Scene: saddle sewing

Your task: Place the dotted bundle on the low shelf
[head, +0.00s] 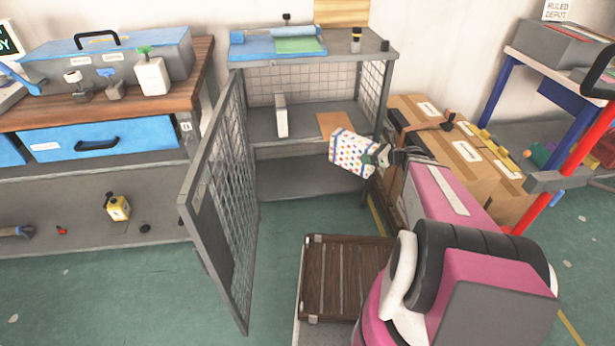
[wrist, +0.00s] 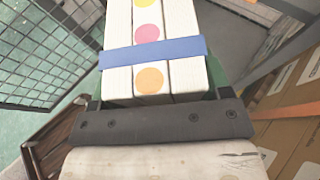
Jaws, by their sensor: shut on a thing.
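The dotted bundle (head: 352,153) is white with coloured dots. My gripper (head: 384,157) is shut on it and holds it in the air in front of the right side of the open-fronted shelf unit. In the wrist view the bundle (wrist: 152,50) shows as white bars with a blue band around them, between the green finger pads. The low shelf (head: 300,178) is the grey bottom level of the unit and its visible part is bare. The bundle and my arm hide part of its right end. The middle shelf (head: 265,121) lies above it.
A mesh door (head: 225,190) stands open on the unit's left side. A white upright object (head: 281,115) and a brown flat piece (head: 336,124) are on the middle shelf. Cardboard boxes (head: 465,150) stand to the right. A slatted wooden crate (head: 345,275) is on the floor in front.

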